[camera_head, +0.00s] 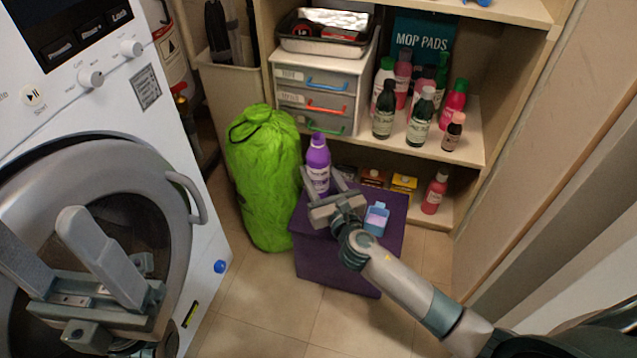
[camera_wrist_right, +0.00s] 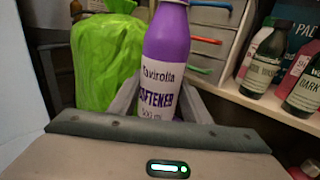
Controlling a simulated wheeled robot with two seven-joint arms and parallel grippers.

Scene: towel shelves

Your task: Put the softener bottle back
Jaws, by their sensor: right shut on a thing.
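The purple softener bottle (camera_head: 317,165) stands upright at the back left of a purple box (camera_head: 336,265). Its white label reads "SOFTENER" in the right wrist view (camera_wrist_right: 160,85). My right gripper (camera_head: 325,190) is shut on the lower part of the bottle, one finger on each side. The fingers partly hide the bottle's lower end, so I cannot tell if it touches the box. My left gripper (camera_head: 92,260) is in front of the washing machine door, with its two fingers apart and nothing between them.
The shelf holds several bottles (camera_head: 420,118) and a grey drawer unit (camera_head: 318,95). The washing machine (camera_head: 85,130) fills the left. Floor in front is clear.

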